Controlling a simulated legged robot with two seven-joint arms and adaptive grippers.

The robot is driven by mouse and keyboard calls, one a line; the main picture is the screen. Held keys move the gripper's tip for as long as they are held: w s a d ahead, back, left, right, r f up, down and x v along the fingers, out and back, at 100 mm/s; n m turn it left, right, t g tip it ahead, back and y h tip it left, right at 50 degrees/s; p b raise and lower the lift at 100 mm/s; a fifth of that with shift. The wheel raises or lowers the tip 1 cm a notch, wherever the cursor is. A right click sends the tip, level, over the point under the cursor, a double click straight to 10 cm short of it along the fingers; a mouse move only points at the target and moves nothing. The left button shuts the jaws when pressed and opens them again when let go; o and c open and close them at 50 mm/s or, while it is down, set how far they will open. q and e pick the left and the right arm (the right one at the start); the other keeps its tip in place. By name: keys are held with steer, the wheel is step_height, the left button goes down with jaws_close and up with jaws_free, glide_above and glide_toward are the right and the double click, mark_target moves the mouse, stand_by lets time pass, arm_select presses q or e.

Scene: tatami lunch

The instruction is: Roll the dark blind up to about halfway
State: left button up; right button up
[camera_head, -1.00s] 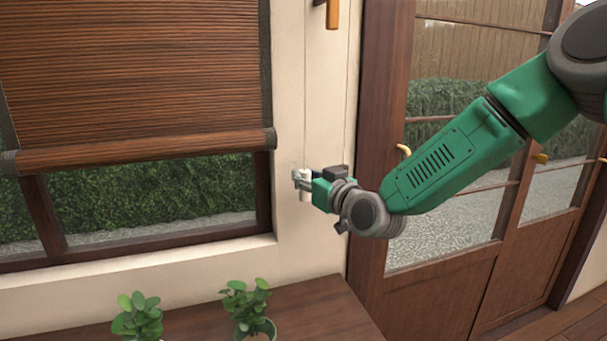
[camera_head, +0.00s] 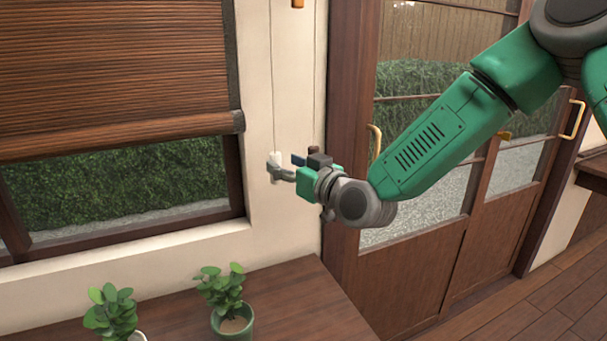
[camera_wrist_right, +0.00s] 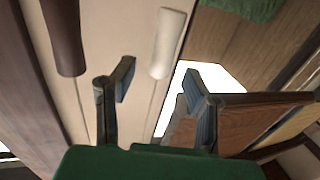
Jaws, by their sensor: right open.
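The dark slatted blind (camera_head: 110,70) hangs over the upper part of the window at left, its bottom bar (camera_head: 130,135) above an uncovered strip of glass. A thin cord runs down the wall to a white pull handle (camera_head: 276,160), also in the right wrist view (camera_wrist_right: 167,42). A dark brown pull handle (camera_wrist_right: 62,40) hangs to its left there. My right gripper (camera_head: 284,167) is open beside the white handle. In the wrist view its fingers (camera_wrist_right: 160,88) stand apart with nothing between them, and the white handle is beyond their tips. My left gripper is out of view.
A wooden table (camera_head: 290,295) carries two potted plants, one (camera_head: 222,290) nearer the wall and one (camera_head: 112,312) further left. A glazed wooden door (camera_head: 420,260) stands behind my right arm. A small wooden piece (camera_head: 298,3) sits on the wall at the top.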

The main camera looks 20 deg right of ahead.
steer(key=v, duration=0.8)
steer(key=shift+d+f, duration=0.1)
